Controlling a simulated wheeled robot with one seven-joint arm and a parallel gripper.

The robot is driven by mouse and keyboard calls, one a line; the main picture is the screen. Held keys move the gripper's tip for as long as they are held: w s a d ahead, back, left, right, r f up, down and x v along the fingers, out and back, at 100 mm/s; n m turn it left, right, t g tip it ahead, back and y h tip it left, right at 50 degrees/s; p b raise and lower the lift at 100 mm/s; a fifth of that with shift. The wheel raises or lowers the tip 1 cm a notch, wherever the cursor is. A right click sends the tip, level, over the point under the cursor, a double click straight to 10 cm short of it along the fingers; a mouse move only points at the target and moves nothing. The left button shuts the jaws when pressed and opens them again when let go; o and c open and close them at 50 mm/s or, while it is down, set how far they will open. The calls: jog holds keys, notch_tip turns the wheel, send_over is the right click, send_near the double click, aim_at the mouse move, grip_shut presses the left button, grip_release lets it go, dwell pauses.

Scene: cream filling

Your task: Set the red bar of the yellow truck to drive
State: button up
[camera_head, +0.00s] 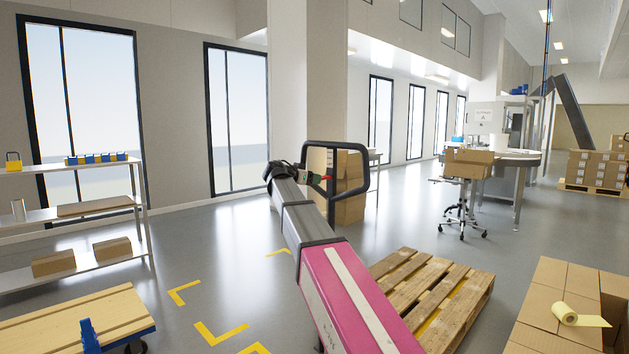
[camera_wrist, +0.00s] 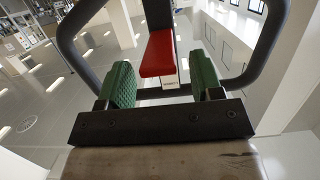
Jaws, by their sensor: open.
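The truck's handle is a black loop (camera_head: 365,172) at the middle of the head view, and it also frames the wrist view (camera_wrist: 268,40). The red bar (camera_wrist: 158,53) sits inside this loop, with a pale lettered piece at its near end. Only a small bit of the red bar (camera_head: 326,177) shows in the head view. My gripper (camera_wrist: 163,84) has green pads, is open and empty, and is at the loop. The bar appears between the pads in the wrist view, with gaps on both sides. The truck's body is mostly hidden behind my arm.
A wooden pallet (camera_head: 459,291) lies right of my arm, with some yellow between its slats. Cartons (camera_head: 350,207) stand behind the handle. A shelf (camera_head: 70,214) and a wooden-topped table (camera_head: 70,325) are at left. Cartons with a tape roll (camera_head: 566,313) are at lower right.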

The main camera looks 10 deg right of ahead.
jog(key=v, duration=0.8)
